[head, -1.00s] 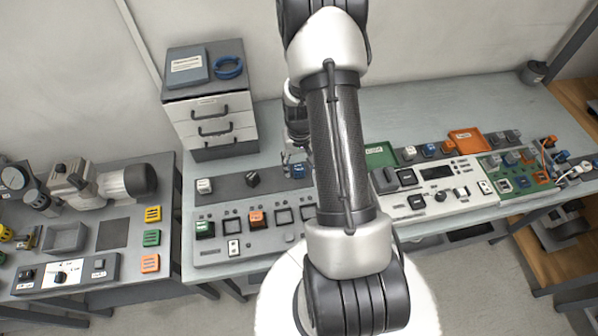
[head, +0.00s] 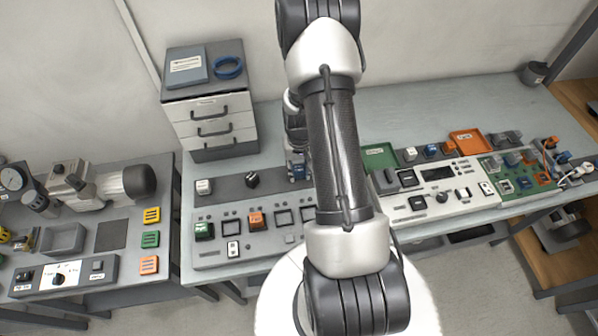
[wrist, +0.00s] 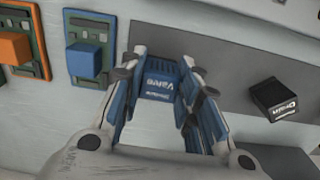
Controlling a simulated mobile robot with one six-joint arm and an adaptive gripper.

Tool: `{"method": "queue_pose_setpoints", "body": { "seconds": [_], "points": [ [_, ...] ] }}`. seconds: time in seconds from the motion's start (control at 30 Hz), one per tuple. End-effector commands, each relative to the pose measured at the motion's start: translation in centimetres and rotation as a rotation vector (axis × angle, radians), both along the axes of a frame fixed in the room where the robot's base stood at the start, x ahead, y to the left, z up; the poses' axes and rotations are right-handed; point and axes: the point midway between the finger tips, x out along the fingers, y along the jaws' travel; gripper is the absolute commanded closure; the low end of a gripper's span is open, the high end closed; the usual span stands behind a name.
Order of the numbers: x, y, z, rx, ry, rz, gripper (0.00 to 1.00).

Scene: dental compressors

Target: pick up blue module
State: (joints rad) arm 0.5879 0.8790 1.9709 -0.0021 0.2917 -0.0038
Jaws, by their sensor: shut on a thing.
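In the head view the blue module (head: 297,172) is at the dark strip on the middle bench, partly hidden by my arm and gripper. I cannot tell whether it still touches the strip.
A black module (wrist: 276,100) lies on the dark strip beside my gripper. A blue block (wrist: 86,61) and an orange block (wrist: 12,48) sit on green boards. A drawer cabinet (head: 211,122) stands at the back left, and a button panel (head: 245,235) is in front.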

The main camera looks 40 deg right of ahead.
Motion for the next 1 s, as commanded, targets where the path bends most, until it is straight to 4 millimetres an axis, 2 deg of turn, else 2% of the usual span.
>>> {"method": "queue_pose_setpoints", "body": {
  "seconds": [0.2, 0.57, 0.77, 1.0],
  "points": [
    [0.0, 0.0, 0.0, 0.0, 0.0, 0.0, 0.94],
    [0.1, 0.0, 0.5, -0.001, -0.002, 0.0, 0.95],
    [0.1, -0.1, 2.9, -0.002, -0.003, 0.0, 0.95],
    [0.2, -0.1, 8.2, -0.003, -0.005, 0.0, 0.95]
  ]
}}
